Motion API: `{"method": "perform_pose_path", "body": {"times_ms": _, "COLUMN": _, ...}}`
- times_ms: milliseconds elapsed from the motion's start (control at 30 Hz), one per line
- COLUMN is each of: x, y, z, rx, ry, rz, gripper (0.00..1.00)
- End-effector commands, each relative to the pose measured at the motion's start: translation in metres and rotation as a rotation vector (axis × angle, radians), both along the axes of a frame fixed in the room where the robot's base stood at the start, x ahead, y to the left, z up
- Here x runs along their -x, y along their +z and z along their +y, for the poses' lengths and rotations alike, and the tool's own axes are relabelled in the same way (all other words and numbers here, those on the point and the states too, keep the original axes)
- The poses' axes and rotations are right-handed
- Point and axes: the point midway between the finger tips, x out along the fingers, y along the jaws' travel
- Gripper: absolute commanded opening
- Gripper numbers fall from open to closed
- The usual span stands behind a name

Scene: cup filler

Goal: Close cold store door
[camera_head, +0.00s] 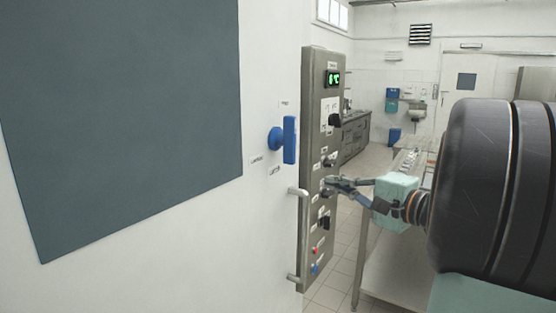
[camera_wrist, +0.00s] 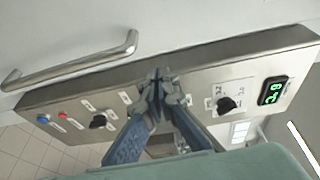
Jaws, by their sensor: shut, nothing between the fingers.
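The white cold store door (camera_head: 215,235) fills the left of the head view, with a dark grey window panel (camera_head: 125,110). It carries a steel bar handle (camera_head: 304,235) and a blue latch handle (camera_head: 289,140). The bar handle also shows at upper left in the wrist view (camera_wrist: 75,66). My gripper (camera_head: 332,186) is shut and empty, in front of the steel control panel just right of the door's handle side. In the wrist view its fingertips (camera_wrist: 163,77) overlap the panel's middle; I cannot tell whether they touch it. I cannot tell how far the door stands open.
The steel control panel (camera_head: 315,120) has black knobs, coloured buttons and a green display (camera_head: 333,78), also in the wrist view (camera_wrist: 272,90). A steel table (camera_head: 385,262) stands beneath my arm. Tiled floor (camera_head: 345,235) shows between panel and table. A sink and another door are far back.

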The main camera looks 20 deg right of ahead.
Motion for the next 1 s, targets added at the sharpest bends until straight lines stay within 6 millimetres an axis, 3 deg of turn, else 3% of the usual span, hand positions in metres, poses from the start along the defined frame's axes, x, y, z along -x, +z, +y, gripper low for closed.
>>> {"method": "perform_pose_path", "body": {"times_ms": 267, "x": -0.014, "y": 0.011, "z": -0.002, "rx": -0.022, "ry": -0.023, "rz": -0.049, "gripper": 0.0}}
{"method": "perform_pose_path", "body": {"times_ms": 700, "x": -0.084, "y": 0.011, "z": 0.022, "rx": -0.02, "ry": -0.021, "rz": -0.046, "gripper": 0.0}}
{"method": "perform_pose_path", "body": {"times_ms": 1000, "x": -0.095, "y": 0.009, "z": 0.025, "rx": -0.021, "ry": -0.024, "rz": -0.046, "gripper": 0.0}}
